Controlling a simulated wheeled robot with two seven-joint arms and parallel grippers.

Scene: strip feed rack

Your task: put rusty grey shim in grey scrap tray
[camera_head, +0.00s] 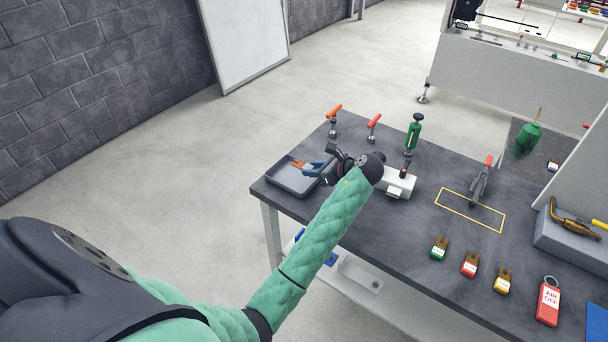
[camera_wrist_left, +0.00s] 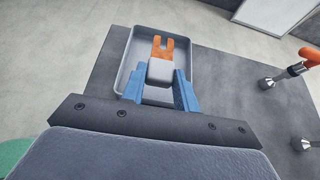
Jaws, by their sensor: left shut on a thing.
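The rusty grey shim has a grey block body and an orange-brown forked end (camera_wrist_left: 162,48); its fork also shows in the head view (camera_head: 296,164). My left gripper (camera_head: 316,168) has blue fingers shut on the grey block (camera_wrist_left: 160,72) of the shim. The fork points away from the wrist. The grey scrap tray (camera_head: 288,188) is shallow and sits at the left corner of the bench. In the wrist view the shim is over the tray (camera_wrist_left: 182,62), seemingly above its floor; the exact height is unclear. The fingers hide part of the tray. My right gripper is out of view.
A white block fixture (camera_head: 399,184) stands right of my left wrist. Orange-handled clamps (camera_head: 333,118) and a green-bodied tool (camera_head: 414,132) stand at the back edge. Green, red and yellow forked shims (camera_head: 470,265) lie near the front. A tool (camera_head: 480,186) stands by a yellow outline.

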